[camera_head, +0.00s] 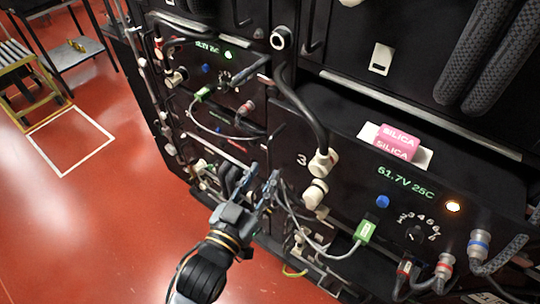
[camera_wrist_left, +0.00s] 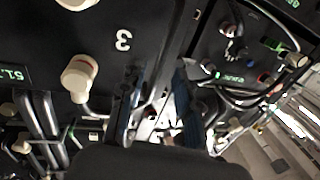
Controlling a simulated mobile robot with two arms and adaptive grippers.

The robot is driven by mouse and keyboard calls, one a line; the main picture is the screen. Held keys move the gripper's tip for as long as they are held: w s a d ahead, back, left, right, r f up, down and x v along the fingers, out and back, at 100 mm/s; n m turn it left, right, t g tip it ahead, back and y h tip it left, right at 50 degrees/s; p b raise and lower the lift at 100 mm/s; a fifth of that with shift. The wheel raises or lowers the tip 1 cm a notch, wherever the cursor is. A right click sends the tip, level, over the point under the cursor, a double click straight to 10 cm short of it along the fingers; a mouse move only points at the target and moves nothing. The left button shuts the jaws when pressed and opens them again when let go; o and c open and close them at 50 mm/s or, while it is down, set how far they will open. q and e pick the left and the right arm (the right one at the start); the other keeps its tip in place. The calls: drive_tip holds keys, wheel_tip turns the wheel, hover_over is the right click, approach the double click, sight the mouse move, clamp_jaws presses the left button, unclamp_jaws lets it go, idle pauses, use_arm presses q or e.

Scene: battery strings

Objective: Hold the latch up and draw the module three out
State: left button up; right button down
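Module three has a black front panel (camera_head: 345,180) marked "3", with a green "51.7V 25C" readout and an amber lamp. The "3" panel (camera_wrist_left: 105,45) fills the upper left of the left wrist view. My left gripper (camera_head: 263,178) is in front of the lower left edge of this panel, by the gap to the neighbouring module. Its two fingers (camera_wrist_left: 158,85) are apart, and I see nothing held between them. I cannot make out the latch clearly; the fingers and cables cover part of this area. My right gripper is not in view.
Pale plugs (camera_head: 322,163), a green-tagged cable (camera_head: 364,232) and other looped cables hang from the panel. A pink silica packet (camera_head: 397,143) lies on top. Thick ribbed hoses (camera_head: 490,55) hang at upper right. The red floor (camera_head: 110,215) at left is open.

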sight(269, 165)
use_arm(q)
drive_tip(key=p+x, duration=0.1)
drive_tip(key=x, duration=0.3)
drive_tip(key=shift+w+d, duration=0.15)
drive_tip(key=shift+w, duration=0.25)
clamp_jaws()
drive_tip(key=shift+f, duration=0.1)
